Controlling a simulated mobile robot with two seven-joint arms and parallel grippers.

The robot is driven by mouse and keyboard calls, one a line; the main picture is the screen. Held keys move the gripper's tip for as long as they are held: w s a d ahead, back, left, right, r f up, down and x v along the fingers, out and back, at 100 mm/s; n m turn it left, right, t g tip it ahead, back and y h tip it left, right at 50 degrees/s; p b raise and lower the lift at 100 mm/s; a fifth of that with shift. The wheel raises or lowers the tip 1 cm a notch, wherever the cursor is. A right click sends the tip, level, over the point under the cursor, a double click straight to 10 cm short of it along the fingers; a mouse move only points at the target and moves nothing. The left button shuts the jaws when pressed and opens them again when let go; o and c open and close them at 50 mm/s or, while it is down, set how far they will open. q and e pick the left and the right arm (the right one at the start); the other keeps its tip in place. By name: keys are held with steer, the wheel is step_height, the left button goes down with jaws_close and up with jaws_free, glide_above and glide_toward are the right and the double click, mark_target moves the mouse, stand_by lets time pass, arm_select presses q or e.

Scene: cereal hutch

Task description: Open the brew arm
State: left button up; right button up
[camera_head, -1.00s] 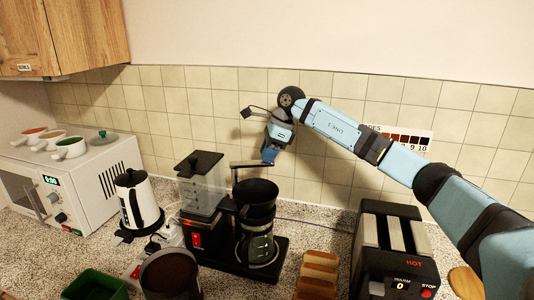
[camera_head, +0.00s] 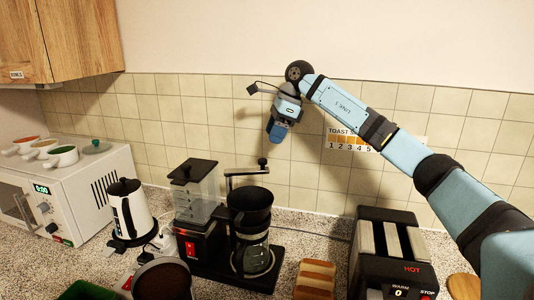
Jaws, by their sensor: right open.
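The coffee maker (camera_head: 205,240) stands on the counter with a clear water tank on its left. Its black brew arm (camera_head: 246,173) runs roughly level above the dark filter basket (camera_head: 250,205), with a round knob (camera_head: 262,162) upright at its right end. The glass carafe (camera_head: 252,254) sits under the basket. My right gripper (camera_head: 276,134) hangs above and slightly right of the knob, pointing down, open and apart from it. Its fingers overlap in this view. My left gripper is not in view.
A kettle (camera_head: 130,210) and a microwave (camera_head: 75,200) with cups on top stand to the left. A tiled wall (camera_head: 330,185) is close behind.

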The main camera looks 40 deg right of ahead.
steer(key=v, duration=0.4)
steer(key=shift+d+r, duration=0.15)
steer(key=shift+r, duration=0.2)
